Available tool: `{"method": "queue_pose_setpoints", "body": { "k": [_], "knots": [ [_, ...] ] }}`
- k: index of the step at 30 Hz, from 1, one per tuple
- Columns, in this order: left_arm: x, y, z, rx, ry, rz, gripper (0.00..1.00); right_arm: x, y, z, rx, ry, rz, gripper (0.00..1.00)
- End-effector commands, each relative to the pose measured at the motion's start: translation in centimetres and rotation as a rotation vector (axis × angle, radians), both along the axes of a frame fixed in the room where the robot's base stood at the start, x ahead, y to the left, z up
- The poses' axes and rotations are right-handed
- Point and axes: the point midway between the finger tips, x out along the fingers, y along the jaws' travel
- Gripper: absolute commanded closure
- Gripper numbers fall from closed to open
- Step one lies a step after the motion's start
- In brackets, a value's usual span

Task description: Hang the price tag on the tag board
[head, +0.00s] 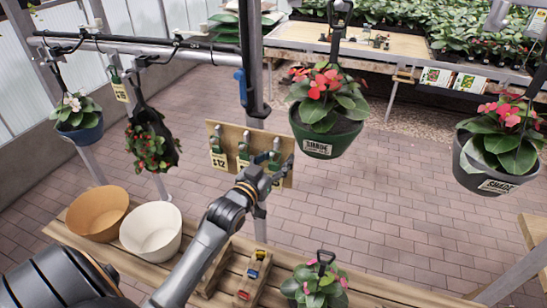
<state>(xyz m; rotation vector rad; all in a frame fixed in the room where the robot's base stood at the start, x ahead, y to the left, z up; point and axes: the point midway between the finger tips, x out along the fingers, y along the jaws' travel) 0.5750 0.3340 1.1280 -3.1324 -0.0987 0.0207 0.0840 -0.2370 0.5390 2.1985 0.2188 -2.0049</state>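The tan tag board (232,131) is fixed to the grey post in the middle of the head view. Several tags hang along it, including a yellow $12 tag (218,160) at its left end. My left gripper (279,169) is in front of the board's right part, over the lower right tags. Its fingers and wrist hide part of the board, and I cannot tell whether it holds a tag or touches one. Another yellow price tag (119,91) hangs from the rail at upper left. My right gripper is not in view.
Hanging pots flank the board: a green pot (320,138) on the right, a dark planter (152,138) on the left. Below, a wooden bench (382,289) holds an orange pot (97,213), a white pot (150,231) and a potted plant (314,286). The brick floor at right is clear.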

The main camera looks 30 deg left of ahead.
Motion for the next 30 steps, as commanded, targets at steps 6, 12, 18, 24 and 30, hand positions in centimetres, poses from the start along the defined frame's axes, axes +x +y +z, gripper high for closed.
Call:
{"method": "queue_pose_setpoints", "body": {
  "k": [6,12,18,24,30],
  "knots": [
    [0.0,0.0,-0.2,0.000,0.005,0.001,0.47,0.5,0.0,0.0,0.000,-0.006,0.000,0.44],
    [0.0,0.1,-0.1,0.001,0.003,0.001,0.47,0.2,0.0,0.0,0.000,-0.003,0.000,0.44],
    [-0.6,0.0,-0.1,0.001,0.002,0.002,0.47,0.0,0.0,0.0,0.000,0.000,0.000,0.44],
    [-3.9,-0.3,-0.1,0.002,0.003,0.001,0.47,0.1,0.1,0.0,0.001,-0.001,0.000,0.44],
    [-8.1,-0.6,0.0,0.002,0.003,-0.001,0.47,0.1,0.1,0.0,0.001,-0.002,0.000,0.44]
  ]
}}
